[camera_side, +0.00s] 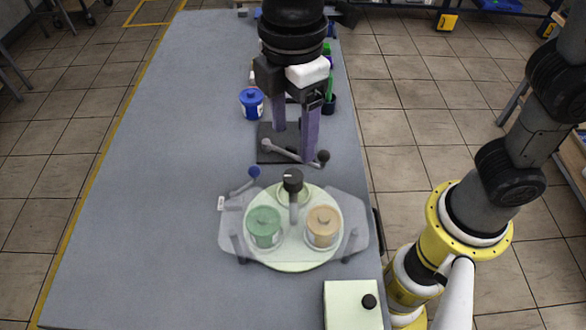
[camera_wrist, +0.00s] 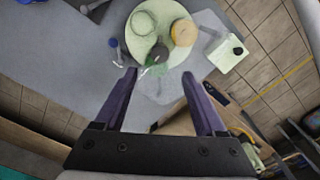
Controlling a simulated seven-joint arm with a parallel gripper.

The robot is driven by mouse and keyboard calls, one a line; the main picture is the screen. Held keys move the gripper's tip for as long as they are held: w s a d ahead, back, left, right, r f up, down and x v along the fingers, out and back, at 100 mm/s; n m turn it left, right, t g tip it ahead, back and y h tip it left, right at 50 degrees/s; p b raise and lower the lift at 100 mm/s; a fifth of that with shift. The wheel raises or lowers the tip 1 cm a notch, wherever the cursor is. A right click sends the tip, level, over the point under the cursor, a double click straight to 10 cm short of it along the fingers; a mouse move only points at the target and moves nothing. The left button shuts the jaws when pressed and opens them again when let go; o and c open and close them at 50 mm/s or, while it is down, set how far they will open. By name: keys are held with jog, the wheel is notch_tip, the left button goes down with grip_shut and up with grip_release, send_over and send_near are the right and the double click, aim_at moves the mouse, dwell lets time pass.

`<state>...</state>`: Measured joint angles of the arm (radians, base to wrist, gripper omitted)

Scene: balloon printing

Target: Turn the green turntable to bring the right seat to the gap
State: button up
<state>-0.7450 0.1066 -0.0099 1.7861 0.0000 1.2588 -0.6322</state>
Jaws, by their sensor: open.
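The pale green round turntable (camera_side: 291,262) lies on the bench, inside a see-through grey guard (camera_side: 228,229). It carries a green-topped jar (camera_side: 264,228) at left front and a tan-topped jar (camera_side: 323,228) at right front. An empty round seat seems to show at the back, partly hidden by a post with a black knob (camera_side: 292,180). My gripper (camera_side: 294,143) is open, with purple fingers pointing down behind the turntable, apart from it. In the wrist view the turntable (camera_wrist: 161,39) lies beyond my open fingertips (camera_wrist: 157,78). I cannot tell which opening is the gap.
A dark plate (camera_side: 267,153) with a black-balled lever (camera_side: 323,156) lies below my gripper. A blue-balled lever (camera_side: 254,172) stands at the guard's back left. A pale box (camera_side: 345,312) with a black knob is at front right. A blue jar (camera_side: 251,103) stands behind. The left bench is clear.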

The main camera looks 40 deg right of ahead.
aim_at(293, 176)
notch_tip(293, 176, down, 10)
jog(key=shift+r, duration=0.1)
dwell(0.4)
grip_shut()
dwell(1.2)
